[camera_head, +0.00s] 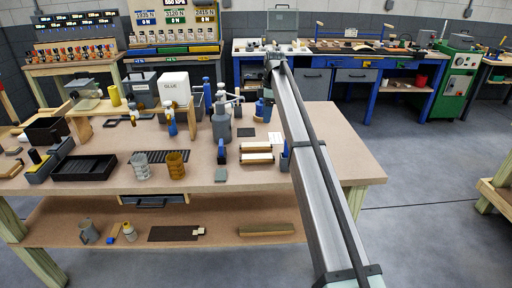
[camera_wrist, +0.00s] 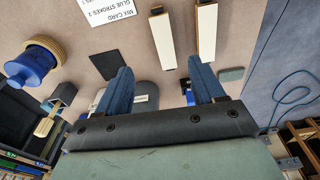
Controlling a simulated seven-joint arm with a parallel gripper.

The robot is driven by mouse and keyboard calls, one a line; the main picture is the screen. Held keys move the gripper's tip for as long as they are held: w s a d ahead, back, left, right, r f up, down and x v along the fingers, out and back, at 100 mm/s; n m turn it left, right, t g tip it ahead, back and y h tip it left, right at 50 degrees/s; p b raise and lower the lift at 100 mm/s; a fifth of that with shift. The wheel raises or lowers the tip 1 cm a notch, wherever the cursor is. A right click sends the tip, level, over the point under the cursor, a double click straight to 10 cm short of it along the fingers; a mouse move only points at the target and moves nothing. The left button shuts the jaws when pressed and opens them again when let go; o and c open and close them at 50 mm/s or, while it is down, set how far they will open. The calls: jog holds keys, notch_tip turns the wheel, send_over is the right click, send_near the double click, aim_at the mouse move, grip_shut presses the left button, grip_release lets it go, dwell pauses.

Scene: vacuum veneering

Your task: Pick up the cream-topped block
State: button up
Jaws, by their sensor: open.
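Two long blocks with pale cream tops lie side by side on the workbench. In the head view the back block (camera_head: 256,147) and the front block (camera_head: 256,158) lie right of the table's middle. In the wrist view they are the left block (camera_wrist: 163,40) and the right block (camera_wrist: 207,30), with a gap between. I cannot tell which one the task names. My gripper (camera_wrist: 163,84) is open, its two blue fingers apart and empty. It is above the bench, with both blocks beyond the fingertips and untouched. Its fingers are not clear in the head view.
A grey bottle-like object (camera_head: 221,125) and a small blue object (camera_head: 221,152) stand left of the blocks. The bench's right part is clear.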

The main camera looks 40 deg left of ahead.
aim_at(256, 144)
jog(key=shift+n, duration=0.3)
jog(key=s+a+f, duration=0.1)
jog(key=f, duration=0.3)
jog(key=s+f, duration=0.1)
jog(key=f, duration=0.4)
jog(key=s+a+f, duration=0.1)
jog(key=f, duration=0.3)
jog(key=shift+a+f, duration=0.25)
jog(key=shift+a, duration=0.05)
jog(key=shift+c, duration=0.2)
jog(key=c, duration=1.1)
